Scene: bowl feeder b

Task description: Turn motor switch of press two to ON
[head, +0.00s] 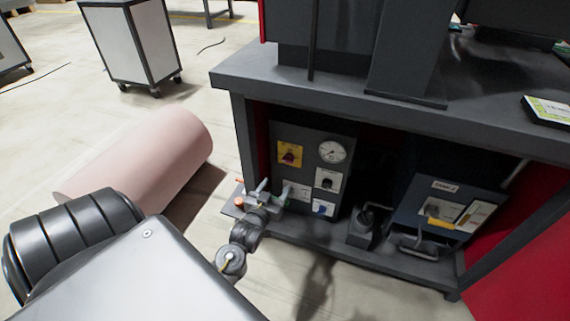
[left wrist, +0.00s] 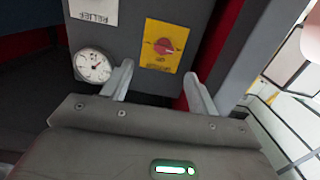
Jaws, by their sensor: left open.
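A red rotary switch on a yellow plate (head: 289,156) sits at the upper left of a dark control panel (head: 310,168) under the grey bench. In the left wrist view the panel appears upside down, with the red knob (left wrist: 165,46) just beyond the fingertips and roughly between them. My left gripper (head: 270,188) is open and empty in front of the panel's left part, apart from the knob. The knob's exact position and plate lettering are too small to read. My right gripper is not in view.
The panel also carries a round gauge (head: 332,152), a black knob (head: 327,181) and a blue switch (head: 322,208). A second dark unit (head: 436,211) stands right on the lower shelf. The bench top (head: 400,110) overhangs the panel. A pink roll (head: 140,160) lies on the floor.

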